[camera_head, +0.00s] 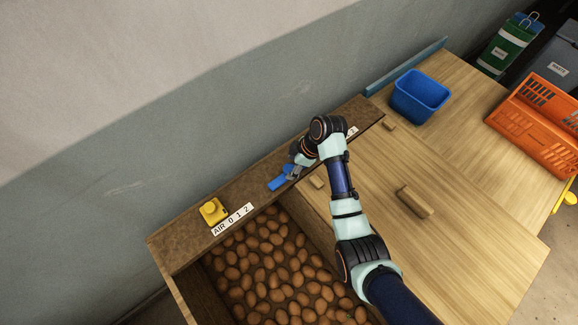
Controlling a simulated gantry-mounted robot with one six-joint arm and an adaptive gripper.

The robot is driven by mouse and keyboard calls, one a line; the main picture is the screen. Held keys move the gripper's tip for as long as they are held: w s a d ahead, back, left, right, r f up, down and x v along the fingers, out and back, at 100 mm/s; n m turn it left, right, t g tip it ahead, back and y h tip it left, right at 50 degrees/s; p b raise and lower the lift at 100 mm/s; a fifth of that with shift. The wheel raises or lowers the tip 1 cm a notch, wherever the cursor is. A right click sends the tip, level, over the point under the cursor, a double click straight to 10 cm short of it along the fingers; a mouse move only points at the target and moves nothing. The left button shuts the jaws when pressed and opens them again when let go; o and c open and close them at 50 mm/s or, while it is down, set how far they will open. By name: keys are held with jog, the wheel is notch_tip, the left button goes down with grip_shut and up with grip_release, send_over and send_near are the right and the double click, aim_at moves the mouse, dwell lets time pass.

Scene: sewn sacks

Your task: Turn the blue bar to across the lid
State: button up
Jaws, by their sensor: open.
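The blue bar (280,182) lies on the brown ledge (190,240) along the wall, near the ledge's front edge and the lid's upper left corner. Part of it is hidden by my gripper. My gripper (291,175) is open, with its fingers down at the bar's right end; I cannot tell whether they touch it. The pale wooden lid (455,215) lies right of my arm and carries a wooden block handle (415,201). My arm covers part of the lid's left side.
A yellow knob (212,210) sits on the ledge beside a label "AIR 0 1 2" (233,219). An open bin of brown potato-like items (265,265) lies below. A blue tub (420,96) and an orange crate (540,115) stand at the right.

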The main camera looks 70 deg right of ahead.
jog(key=shift+x, duration=0.8)
jog(key=shift+c, duration=0.2)
grip_shut()
